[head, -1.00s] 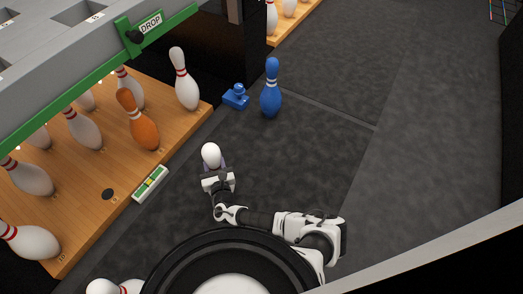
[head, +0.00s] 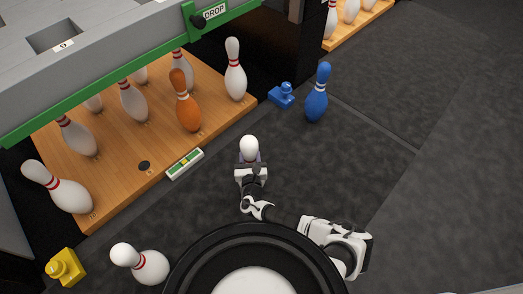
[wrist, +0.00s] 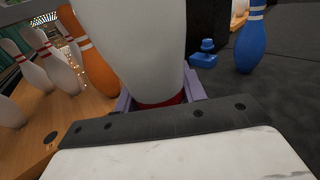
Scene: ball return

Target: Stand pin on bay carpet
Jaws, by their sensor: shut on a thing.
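The dark bay carpet (head: 290,190) lies under and around my gripper. A blue pin (head: 317,95) stands upright on the carpet to the right. Another white pin (head: 145,265) is on the carpet at the lower left.
The wooden pin deck (head: 120,185) holds several white pins and an orange pin (head: 186,105). A green-edged machine marked DROP (head: 214,12) overhangs it. A level (head: 185,163) lies at the deck edge. A blue block (head: 282,95) and yellow block (head: 66,268) sit on the floor. Carpet at right is clear.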

